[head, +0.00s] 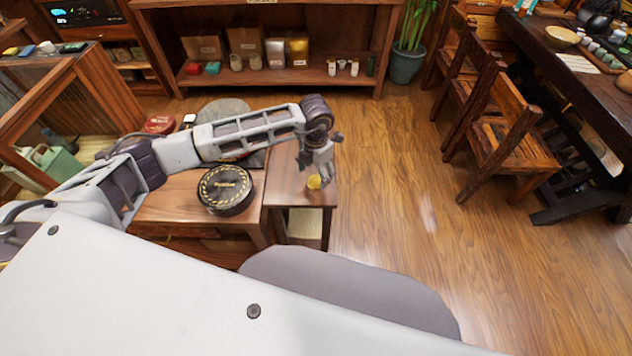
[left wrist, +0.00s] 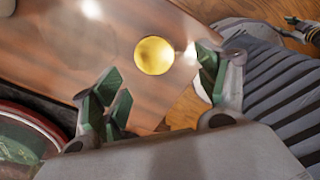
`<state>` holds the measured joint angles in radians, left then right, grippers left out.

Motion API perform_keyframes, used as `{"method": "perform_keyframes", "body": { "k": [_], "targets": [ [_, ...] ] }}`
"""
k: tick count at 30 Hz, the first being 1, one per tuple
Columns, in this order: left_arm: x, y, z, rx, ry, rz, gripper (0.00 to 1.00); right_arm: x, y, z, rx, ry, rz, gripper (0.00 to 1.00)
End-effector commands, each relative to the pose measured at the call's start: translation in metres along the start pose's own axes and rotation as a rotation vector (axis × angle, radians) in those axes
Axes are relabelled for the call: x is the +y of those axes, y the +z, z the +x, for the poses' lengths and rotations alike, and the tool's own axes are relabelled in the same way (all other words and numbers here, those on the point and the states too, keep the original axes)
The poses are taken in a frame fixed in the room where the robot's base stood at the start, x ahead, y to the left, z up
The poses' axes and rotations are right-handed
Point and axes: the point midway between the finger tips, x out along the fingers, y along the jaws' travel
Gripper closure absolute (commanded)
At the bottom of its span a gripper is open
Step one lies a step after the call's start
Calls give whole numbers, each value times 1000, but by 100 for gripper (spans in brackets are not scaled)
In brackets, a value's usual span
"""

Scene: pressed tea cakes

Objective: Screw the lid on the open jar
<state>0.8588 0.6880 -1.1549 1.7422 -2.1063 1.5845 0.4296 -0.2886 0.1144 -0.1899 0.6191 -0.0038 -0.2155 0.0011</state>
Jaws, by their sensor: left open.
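A small round gold lid (left wrist: 154,55) shows from above in the left wrist view, over the small wooden side table. In the head view it is a small yellow spot (head: 314,183) by the fingertips. Whether it sits on a jar or lies alone, I cannot tell. My left gripper (head: 323,177) points down over the side table. In the left wrist view its green-padded fingers (left wrist: 160,88) are spread and empty, with the lid just beyond the gap between them. I cannot make out an open jar for certain. My right gripper is not in view.
A round black tin (head: 226,189) with gold lettering stands on the larger table, left of the side table (head: 290,190). A shelf with jars and boxes (head: 270,75) stands behind. Wooden chairs (head: 510,140) are at the right. The floor between is clear.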

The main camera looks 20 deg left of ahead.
Motion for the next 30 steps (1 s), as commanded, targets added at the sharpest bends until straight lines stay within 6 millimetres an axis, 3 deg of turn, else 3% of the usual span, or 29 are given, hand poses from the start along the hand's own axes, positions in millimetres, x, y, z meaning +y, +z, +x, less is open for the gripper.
{"method": "perform_keyframes", "body": {
  "k": [8,22,30],
  "targets": [
    [1,1,5,1,-1,-1,26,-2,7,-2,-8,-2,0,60],
    [6,7,48,2,-1,0,26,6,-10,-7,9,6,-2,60],
    [7,7,52,0,0,0,26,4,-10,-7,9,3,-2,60]
  ]
}}
